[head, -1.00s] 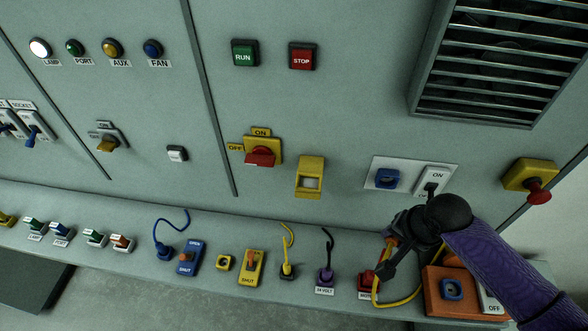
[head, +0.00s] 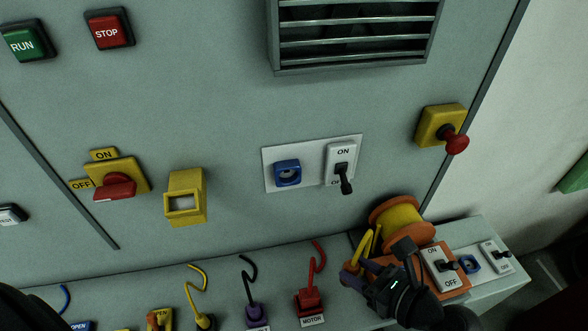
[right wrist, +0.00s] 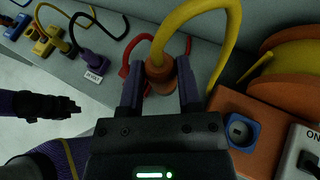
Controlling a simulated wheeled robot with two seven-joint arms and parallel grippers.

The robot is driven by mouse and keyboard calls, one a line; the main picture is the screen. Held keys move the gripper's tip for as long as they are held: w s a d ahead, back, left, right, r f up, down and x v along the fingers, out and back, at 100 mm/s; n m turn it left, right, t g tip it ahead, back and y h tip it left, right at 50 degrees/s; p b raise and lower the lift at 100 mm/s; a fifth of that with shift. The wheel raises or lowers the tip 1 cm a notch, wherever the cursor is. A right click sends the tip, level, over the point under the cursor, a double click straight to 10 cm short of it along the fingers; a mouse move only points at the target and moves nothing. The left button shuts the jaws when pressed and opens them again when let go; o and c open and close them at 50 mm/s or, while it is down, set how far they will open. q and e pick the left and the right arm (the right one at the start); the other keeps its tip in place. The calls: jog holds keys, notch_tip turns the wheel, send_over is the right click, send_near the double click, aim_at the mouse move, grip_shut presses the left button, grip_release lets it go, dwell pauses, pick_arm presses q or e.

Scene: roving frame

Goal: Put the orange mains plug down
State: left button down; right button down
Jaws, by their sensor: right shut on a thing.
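The orange mains plug (right wrist: 158,76) is between the two fingers of my right gripper (right wrist: 160,92) in the right wrist view, with a thick yellow cable rising from its top. In the head view, my right gripper (head: 358,276) is shut on the plug (head: 350,274), just right of the red MOTOR plug. The plug's lower end is hidden, so I cannot tell whether it touches the ledge (head: 225,285). My left gripper (right wrist: 62,106) shows at the left of the right wrist view; its jaws are unclear.
An orange box (right wrist: 215,103) with a blue socket (right wrist: 240,130) and a switch stands close right of my right gripper. A cable reel (head: 400,217) is behind it. The red MOTOR plug (head: 309,300) is close left. A wall socket (head: 288,172) is above.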

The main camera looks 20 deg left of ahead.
notch_tip(320, 180, down, 10)
jog(key=b, duration=0.5)
jog(key=shift+f+b, duration=0.2)
jog(key=shift+b, duration=0.15)
jog(key=shift+r, duration=0.2)
jog(key=shift+f, duration=0.1)
jog(key=c, duration=0.6)
grip_release()
jog(key=o, duration=0.3)
